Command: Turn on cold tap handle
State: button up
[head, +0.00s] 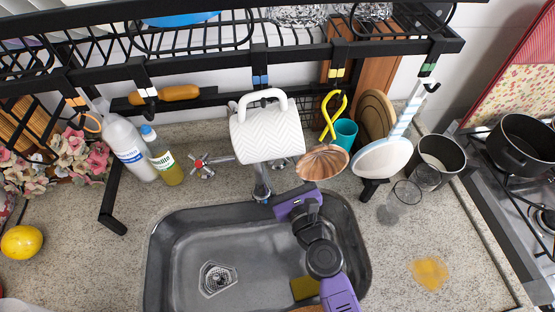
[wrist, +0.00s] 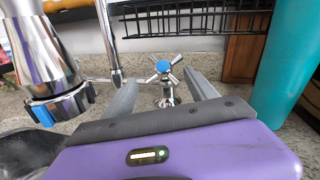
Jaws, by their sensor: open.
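In the wrist view, the cold tap handle (wrist: 163,68) is a chrome cross with a blue centre cap on a short chrome stem. It appears between and beyond the two grey fingers of my gripper (wrist: 161,82), which are open with nothing held. I cannot tell that either finger touches it. In the head view, my purple gripper (head: 297,203) is over the back edge of the sink, right of the faucet (head: 262,190). The blue-capped handle is hidden there. A red-marked cross handle (head: 203,166) shows to the left of the faucet.
A white patterned mug (head: 267,133) hangs from the black rack (head: 200,60) above the faucet. A teal cup (head: 345,134) stands behind right; it is close on the right in the wrist view (wrist: 288,65). A copper pan (head: 323,162) hangs nearby. The sink (head: 190,240) lies below.

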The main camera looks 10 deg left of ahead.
jog(key=shift+x, duration=0.9)
jog(key=shift+c, duration=0.3)
jog(key=c, duration=1.2)
